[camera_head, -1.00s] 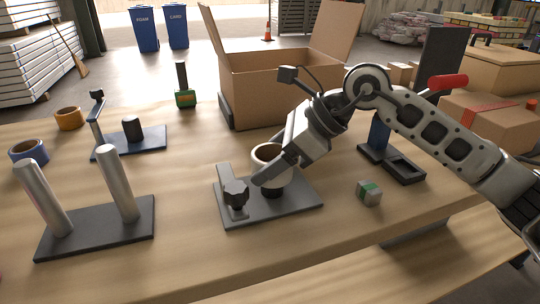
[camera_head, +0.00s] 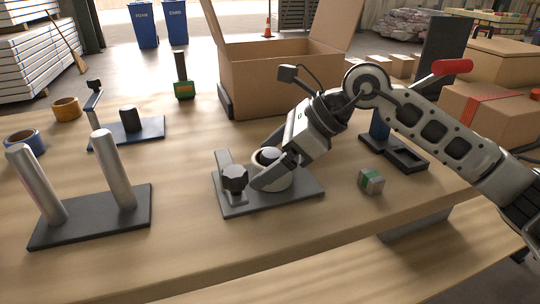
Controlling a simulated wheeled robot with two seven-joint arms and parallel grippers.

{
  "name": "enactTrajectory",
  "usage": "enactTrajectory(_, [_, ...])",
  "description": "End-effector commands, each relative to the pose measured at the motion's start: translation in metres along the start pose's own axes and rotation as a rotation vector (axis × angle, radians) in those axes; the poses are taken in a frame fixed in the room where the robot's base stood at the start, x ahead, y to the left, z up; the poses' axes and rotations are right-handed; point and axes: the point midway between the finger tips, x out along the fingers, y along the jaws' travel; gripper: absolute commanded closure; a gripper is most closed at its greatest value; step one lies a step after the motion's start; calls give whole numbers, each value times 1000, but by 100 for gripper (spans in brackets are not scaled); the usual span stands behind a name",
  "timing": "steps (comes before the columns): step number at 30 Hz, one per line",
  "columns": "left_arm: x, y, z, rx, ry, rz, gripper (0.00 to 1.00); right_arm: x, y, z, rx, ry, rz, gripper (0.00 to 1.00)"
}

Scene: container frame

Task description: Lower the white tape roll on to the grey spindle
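The white tape roll (camera_head: 284,184) sits low around the grey spindle (camera_head: 267,155) on a dark base plate (camera_head: 296,198). My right gripper (camera_head: 270,174) comes in from the right and tilts down. Its near finger lies against the roll's front left side; the far finger is mostly hidden. It appears shut on the roll. Whether the roll's underside touches the plate is hard to see. A dark knob (camera_head: 235,178) on a grey bracket stands just left of the roll on the same plate. My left gripper is not in view.
Two metal posts (camera_head: 114,170) stand on a dark plate at the left. Blue (camera_head: 34,139) and orange (camera_head: 66,108) tape rolls lie behind them. A small grey-green block (camera_head: 371,181) lies to the right. An open cardboard box (camera_head: 275,85) stands behind.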

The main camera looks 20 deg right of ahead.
Motion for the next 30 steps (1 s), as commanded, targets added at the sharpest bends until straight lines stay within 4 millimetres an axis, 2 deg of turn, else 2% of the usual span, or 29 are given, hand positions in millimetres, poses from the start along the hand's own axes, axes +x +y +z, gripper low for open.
enactTrajectory(7, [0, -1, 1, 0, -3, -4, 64, -3, 0, 0, 0, 0, -1, 11])
enactTrajectory(11, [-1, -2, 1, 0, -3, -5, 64, -19, -1, 0, 0, 0, -4, 11])
enactTrajectory(24, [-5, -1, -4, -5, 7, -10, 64, -121, -1, 0, 1, -1, -5, 11])
enactTrajectory(30, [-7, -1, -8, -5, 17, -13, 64, -150, 0, 0, 1, 1, -1, 11])
